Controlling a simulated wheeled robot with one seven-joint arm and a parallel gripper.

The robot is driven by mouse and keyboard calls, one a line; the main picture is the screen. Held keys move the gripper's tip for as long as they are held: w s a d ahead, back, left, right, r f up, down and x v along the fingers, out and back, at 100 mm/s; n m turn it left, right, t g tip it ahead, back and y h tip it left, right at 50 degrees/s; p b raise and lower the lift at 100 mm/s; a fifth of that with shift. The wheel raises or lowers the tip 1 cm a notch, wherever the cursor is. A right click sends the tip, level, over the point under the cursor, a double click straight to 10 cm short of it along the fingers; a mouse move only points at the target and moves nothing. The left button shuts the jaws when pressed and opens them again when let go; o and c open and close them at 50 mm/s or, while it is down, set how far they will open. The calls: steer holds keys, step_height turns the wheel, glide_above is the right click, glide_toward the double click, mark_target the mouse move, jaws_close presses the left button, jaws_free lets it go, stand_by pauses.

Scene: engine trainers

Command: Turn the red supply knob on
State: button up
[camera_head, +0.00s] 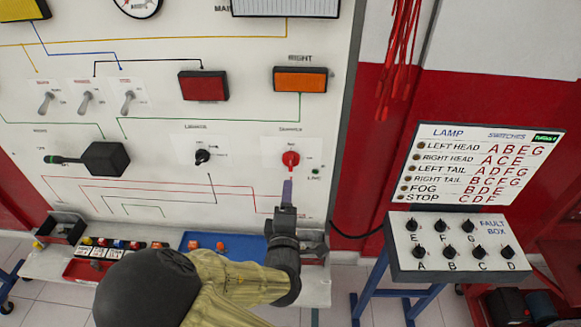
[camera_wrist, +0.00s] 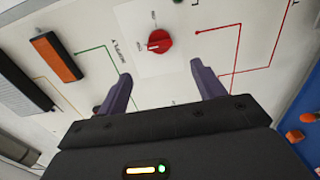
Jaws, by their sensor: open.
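The red supply knob (camera_head: 290,159) sits on a white label plate at the right of the white trainer panel (camera_head: 240,110). In the wrist view the red knob (camera_wrist: 159,41) is round with a raised grip bar and a white mark toward its left side. My gripper (camera_head: 287,185) is just below the knob in the head view. In the wrist view my gripper (camera_wrist: 163,82) has its two purple fingers spread apart, with nothing between them. The knob lies beyond the fingertips, roughly centred between them, and the fingers do not appear to touch it.
A black knob (camera_head: 203,156) is left of the red one, and an orange lamp (camera_head: 300,79) is above it. A red lamp (camera_head: 203,86) and several toggle switches are further left. A fault box (camera_head: 455,262) stands at the right. A blue tray (camera_head: 240,244) lies below the panel.

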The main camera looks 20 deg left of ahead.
mark_target(291, 166)
steer(key=p+x, duration=0.3)
steer(key=x, duration=0.9)
steer(key=shift+a, duration=0.1)
steer(key=c, duration=1)
